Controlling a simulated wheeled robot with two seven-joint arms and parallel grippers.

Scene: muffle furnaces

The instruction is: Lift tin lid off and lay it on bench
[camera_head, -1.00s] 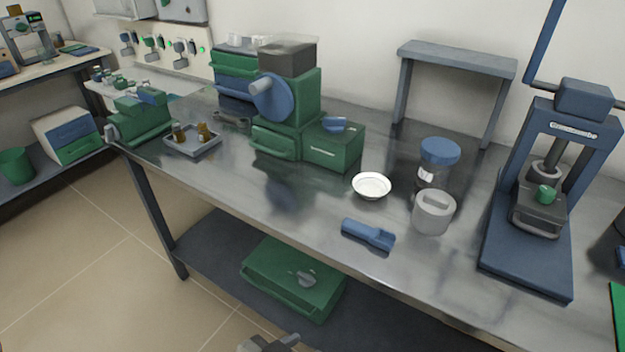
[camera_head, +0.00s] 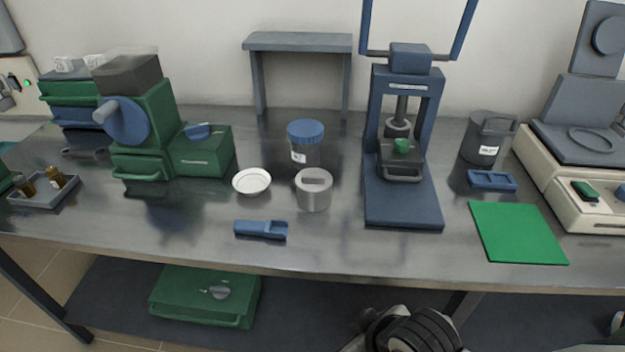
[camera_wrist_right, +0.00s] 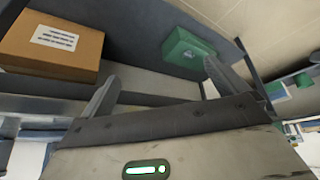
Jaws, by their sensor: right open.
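A small light-grey metal tin (camera_head: 313,201) stands upright on the steel bench (camera_head: 330,252), near the middle of the head view. Its round lid (camera_head: 314,176), with a raised bar-like grip on top, sits on it. My right gripper (camera_wrist_right: 158,88) is open in the right wrist view. Its two fingers are spread with nothing between them, and it points toward a shelf area, with the tin out of that view. Part of my arm shows at the bottom of the head view, below the bench front. My left gripper is not in view.
Near the tin are a blue-lidded jar (camera_head: 305,133), a white dish (camera_head: 252,181) and a blue scoop (camera_head: 261,230). A blue press (camera_head: 402,205) stands to the right, then a green mat (camera_head: 517,233). Bench surface in front of the tin is clear.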

